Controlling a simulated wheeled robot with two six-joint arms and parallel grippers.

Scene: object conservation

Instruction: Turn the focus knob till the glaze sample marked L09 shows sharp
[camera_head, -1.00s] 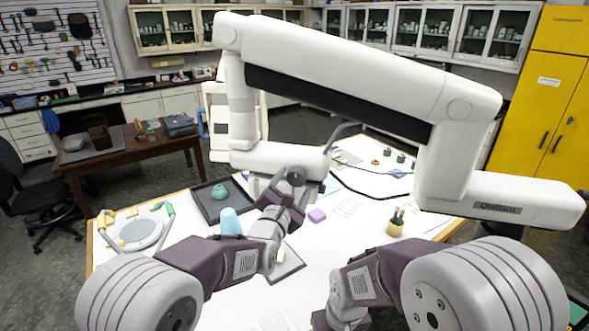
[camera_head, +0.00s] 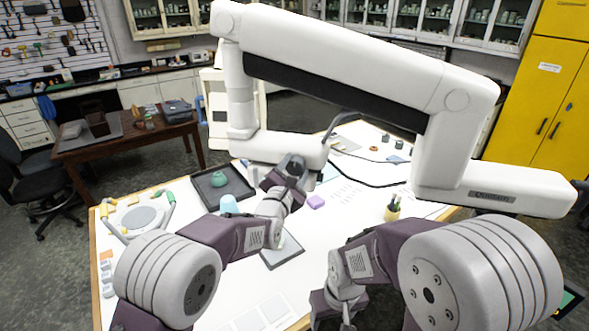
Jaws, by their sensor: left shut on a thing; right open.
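A big white microscope on a jointed arm (camera_head: 350,62) spans the view above the table. Its focus knob (camera_head: 296,161), dark and round, sits at the end of the lower white cylinder. My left gripper (camera_head: 288,180) is at this knob and shut on it; its fingers partly hide the contact. My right gripper (camera_head: 336,303) is open and empty near the table's front edge. A grey flat panel (camera_head: 283,257) lies under my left arm. No L09 mark can be read, and I cannot tell how sharp the sample shows.
A black tray (camera_head: 240,191) holds a teal pot (camera_head: 219,179). A light blue cup (camera_head: 229,204) stands close to my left arm. A round grey plate (camera_head: 140,218) is at left.

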